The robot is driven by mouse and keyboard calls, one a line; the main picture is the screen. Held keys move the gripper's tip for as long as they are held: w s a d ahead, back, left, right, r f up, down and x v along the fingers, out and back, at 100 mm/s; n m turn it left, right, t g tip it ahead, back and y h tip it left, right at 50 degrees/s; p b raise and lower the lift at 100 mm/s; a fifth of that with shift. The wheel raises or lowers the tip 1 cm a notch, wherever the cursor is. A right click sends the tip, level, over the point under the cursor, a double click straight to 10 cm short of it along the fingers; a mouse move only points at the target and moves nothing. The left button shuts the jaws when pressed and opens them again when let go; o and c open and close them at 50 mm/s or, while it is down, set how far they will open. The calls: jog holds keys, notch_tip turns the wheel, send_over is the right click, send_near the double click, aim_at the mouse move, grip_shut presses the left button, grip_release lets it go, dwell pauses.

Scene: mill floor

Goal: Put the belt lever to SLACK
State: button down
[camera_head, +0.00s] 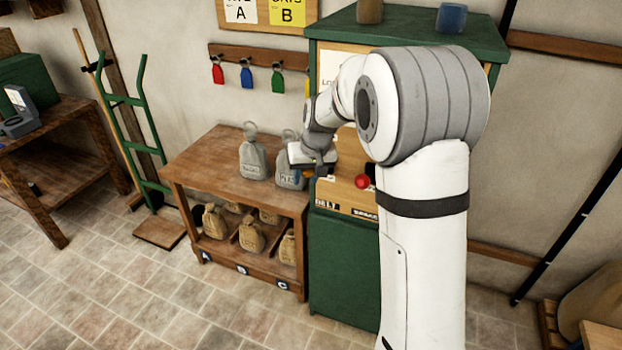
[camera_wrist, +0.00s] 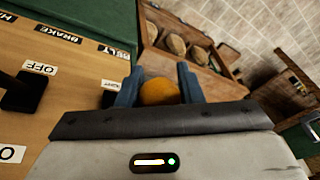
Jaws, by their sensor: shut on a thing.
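The control panel (camera_head: 350,150) is the wooden front of a green cabinet, and my gripper (camera_head: 318,170) is at its left side. In the wrist view the BELT label (camera_wrist: 117,51) is at the panel's edge. An orange-yellow round knob (camera_wrist: 159,92), apparently the belt lever's, sits between the two blue-grey fingers of my gripper (camera_wrist: 158,84), which is shut on it. A small white label (camera_wrist: 111,86) by the left finger is partly covered and unreadable.
A red knob (camera_head: 362,182) stands close to the right of my gripper. Left of the cabinet is a wooden bench (camera_head: 205,160) with grey sacks.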

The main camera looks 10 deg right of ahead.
jog(key=shift+w+r, duration=0.25)
jog(key=shift+r, duration=0.15)
jog(key=c, duration=1.3)
grip_release()
jog(key=shift+c, duration=0.2)
jog(key=o, duration=0.3)
jog(key=shift+s+f, duration=0.1)
jog(key=shift+b+v, duration=0.65)
jog(key=shift+v, duration=3.3)
